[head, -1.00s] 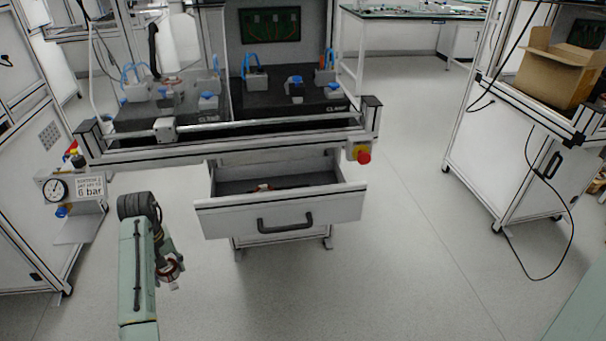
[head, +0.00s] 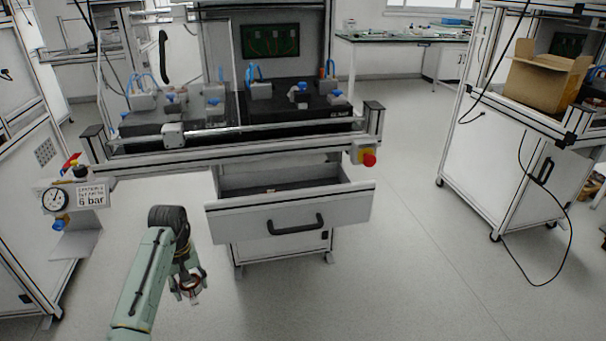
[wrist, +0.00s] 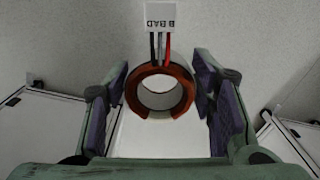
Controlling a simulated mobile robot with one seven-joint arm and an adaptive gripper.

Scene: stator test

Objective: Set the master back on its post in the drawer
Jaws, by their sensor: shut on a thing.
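My gripper (head: 190,285) is in front of and to the left of the open drawer, low over the floor, shut on a ring-shaped stator. The stator (wrist: 182,105) shows in the wrist view as a dark red-brown ring between the two pads, with a pale surface behind it. Black and red leads run from it to a white tag (wrist: 147,16) with small lettering, hard to read. The ring also shows in the head view (head: 189,284). The drawer (head: 240,229) is pulled out under the bench. A small pale thing (head: 270,189) shows inside; I cannot make out the post.
The bench (head: 230,148) with black fixtures stands above the drawer. A red emergency button (head: 369,160) sits at its right corner. A gauge panel (head: 54,199) is on the left. A cart with a cardboard box (head: 545,82) stands at right. The floor before the drawer is clear.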

